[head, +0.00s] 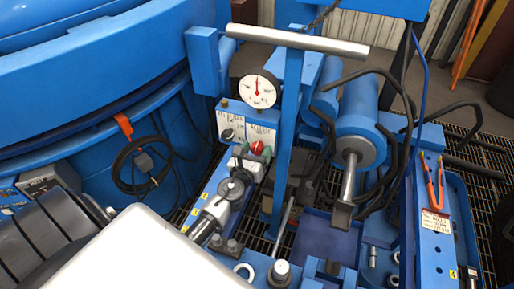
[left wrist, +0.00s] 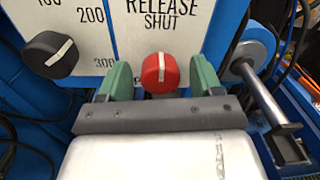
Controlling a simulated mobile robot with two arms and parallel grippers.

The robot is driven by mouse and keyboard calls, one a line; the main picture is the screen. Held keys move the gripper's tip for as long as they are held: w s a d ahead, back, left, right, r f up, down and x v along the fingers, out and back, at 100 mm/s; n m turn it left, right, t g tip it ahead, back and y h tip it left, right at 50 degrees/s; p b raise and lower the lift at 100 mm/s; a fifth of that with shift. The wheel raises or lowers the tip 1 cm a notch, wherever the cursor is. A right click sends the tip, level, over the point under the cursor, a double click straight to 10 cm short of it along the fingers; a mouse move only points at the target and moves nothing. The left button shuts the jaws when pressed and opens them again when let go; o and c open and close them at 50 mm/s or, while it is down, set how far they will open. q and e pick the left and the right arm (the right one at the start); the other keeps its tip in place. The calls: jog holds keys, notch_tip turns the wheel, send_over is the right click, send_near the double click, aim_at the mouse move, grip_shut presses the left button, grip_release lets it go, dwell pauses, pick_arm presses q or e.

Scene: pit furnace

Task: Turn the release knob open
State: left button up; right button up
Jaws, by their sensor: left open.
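The red release knob (left wrist: 154,74) has a white pointer line that stands nearly upright. It sits on a white panel (left wrist: 155,38) below the words RELEASE SHUT. My left gripper (left wrist: 160,82) is open, with one green finger on each side of the red knob. A gap shows between each finger and the knob, so the fingers do not appear to touch it. In the head view the red knob (head: 257,148) shows small at the foot of the panel, with my left gripper (head: 252,157) at it. My right gripper is not in view.
A black knob (left wrist: 50,54) with a white pointer sits left of the red one. A round gauge (head: 258,91) stands above the panel. A blue post with a grey crossbar (head: 297,41) rises just right of it. A blue cylinder (head: 360,125) and hoses stand further right.

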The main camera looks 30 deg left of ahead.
pick_arm(q)
jog(key=shift+w+a, duration=0.1)
jog(key=shift+w, duration=0.3)
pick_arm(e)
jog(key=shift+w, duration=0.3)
pick_arm(q)
jog(key=c, duration=0.9)
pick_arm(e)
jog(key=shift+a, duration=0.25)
